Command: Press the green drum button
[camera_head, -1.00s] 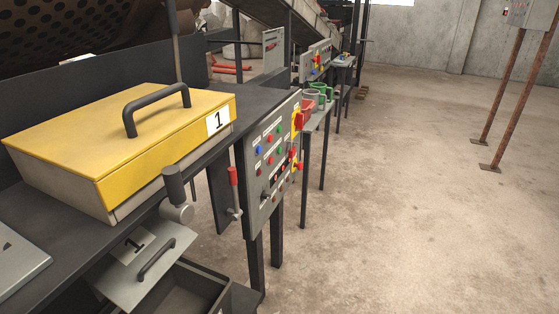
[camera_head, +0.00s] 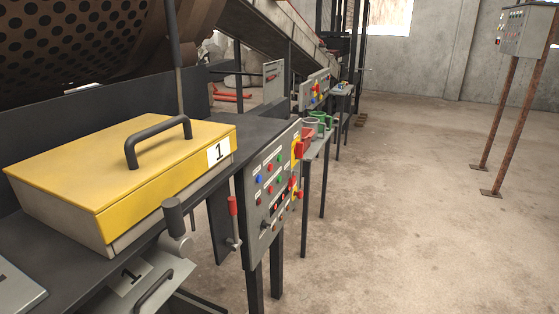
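A grey control panel (camera_head: 267,195) faces right, mounted at the end of the dark bench. It carries several small buttons in blue, red and green, with labels too small to read. Green buttons show near its upper right (camera_head: 279,157) and just below that (camera_head: 279,179); I cannot tell which one is the drum button. A perforated drum (camera_head: 95,40) stands at the upper left. Neither of my grippers is in view.
A yellow-lidded box (camera_head: 115,175) marked 1 sits on the bench (camera_head: 85,268). A red-handled lever (camera_head: 233,220) stands left of the panel. A post-mounted cabinet (camera_head: 525,32) is at the right. The concrete floor (camera_head: 420,200) is clear.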

